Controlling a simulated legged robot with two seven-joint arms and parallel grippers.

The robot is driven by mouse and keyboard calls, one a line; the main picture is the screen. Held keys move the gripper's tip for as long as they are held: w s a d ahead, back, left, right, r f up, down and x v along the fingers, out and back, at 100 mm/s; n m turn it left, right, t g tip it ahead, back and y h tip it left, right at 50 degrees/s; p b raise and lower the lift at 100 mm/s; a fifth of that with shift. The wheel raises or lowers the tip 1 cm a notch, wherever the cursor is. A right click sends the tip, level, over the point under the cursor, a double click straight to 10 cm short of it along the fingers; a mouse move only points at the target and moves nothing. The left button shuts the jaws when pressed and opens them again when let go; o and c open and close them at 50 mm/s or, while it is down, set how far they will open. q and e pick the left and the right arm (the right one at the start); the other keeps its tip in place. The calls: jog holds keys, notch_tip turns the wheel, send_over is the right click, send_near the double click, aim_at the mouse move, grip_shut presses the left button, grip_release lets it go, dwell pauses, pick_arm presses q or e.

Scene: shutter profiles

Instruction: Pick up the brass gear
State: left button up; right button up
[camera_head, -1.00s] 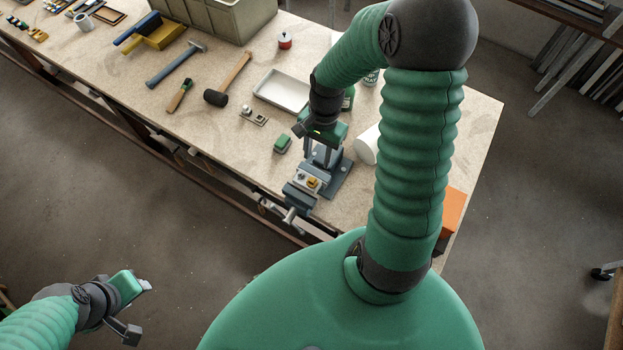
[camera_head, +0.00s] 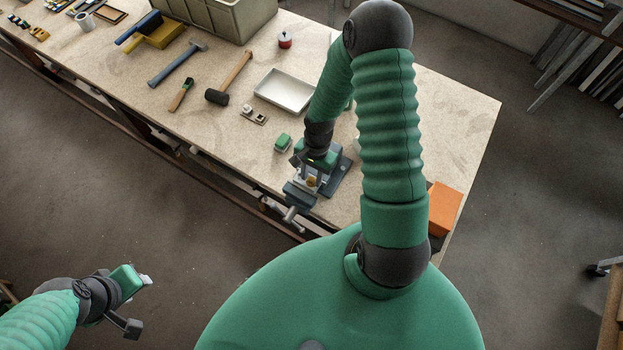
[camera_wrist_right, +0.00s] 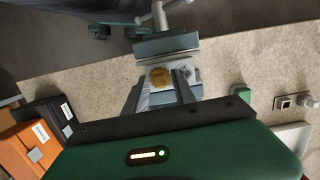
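The brass gear (camera_head: 311,183) sits on a small metallic part at the grey bench vise (camera_head: 337,183), near the bench's front edge. My right gripper (camera_wrist_right: 158,90) is open over the vise, with one finger on each side of the gear's line. Contact between fingers and gear cannot be told. In the head view the right gripper (camera_head: 312,175) partly covers the vise. My left gripper (camera_head: 140,303) is open and empty over the floor, away from the bench.
A green block (camera_head: 283,142), a small metal fitting (camera_head: 254,116) and a white tray (camera_head: 284,91) lie on the bench near the vise. A mallet (camera_head: 229,80) and hammer (camera_head: 177,64) lie farther left. An orange box (camera_head: 444,208) stands at the right edge.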

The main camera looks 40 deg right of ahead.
jog(key=shift+s, duration=0.1)
grip_shut()
